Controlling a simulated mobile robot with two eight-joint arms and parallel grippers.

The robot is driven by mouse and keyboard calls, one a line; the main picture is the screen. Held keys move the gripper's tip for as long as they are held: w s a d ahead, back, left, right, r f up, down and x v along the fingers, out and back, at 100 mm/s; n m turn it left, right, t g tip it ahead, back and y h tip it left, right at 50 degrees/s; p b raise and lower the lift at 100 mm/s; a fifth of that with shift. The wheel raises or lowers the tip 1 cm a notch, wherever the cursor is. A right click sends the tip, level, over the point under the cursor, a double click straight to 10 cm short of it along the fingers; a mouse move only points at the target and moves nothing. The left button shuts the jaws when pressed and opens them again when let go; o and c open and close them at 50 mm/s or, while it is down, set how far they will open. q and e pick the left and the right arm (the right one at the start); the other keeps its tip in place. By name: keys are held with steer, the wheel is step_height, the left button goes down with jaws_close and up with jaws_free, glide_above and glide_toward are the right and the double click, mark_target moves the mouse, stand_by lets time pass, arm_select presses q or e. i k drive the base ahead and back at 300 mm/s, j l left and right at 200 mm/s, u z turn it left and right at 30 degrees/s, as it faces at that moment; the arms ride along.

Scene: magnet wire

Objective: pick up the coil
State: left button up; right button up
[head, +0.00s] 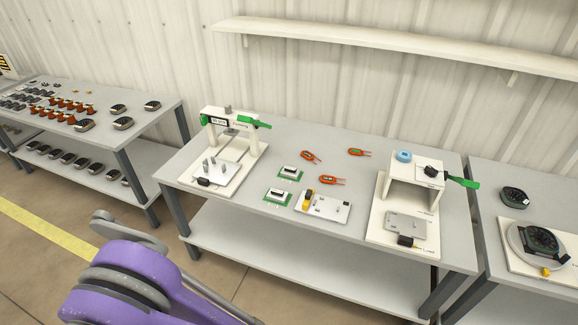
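Three small orange-red pieces with thin leads, which look like coils, lie on the middle table. One coil (310,156) is at the centre back, a second coil (357,152) is to its right, and a third coil (328,180) is nearer the front. All lie flat and apart from each other. A purple and grey link of my arm fills the lower left of the head view. I see neither gripper's fingers, and nothing of mine touches the coils.
On the middle table (340,139) are a white press-like fixture (247,149), two green boards (290,173) (278,196), a white plate (323,208) and a white box stand (411,186) with a blue ring (403,156). Side tables stand left and right; a shelf (400,45) hangs above.

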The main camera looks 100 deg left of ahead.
mark_target(326, 179)
steer(key=u, duration=1.8)
steer(key=i+j+u, duration=0.1)
steer(key=j+u, duration=0.3)
steer(key=i+j+u, duration=0.15)
steer(key=j+u, duration=0.25)
steer(key=i+j, duration=0.2)
steer(key=j, duration=0.2)
steer(key=i+j, duration=0.15)
steer(key=j, duration=0.2)
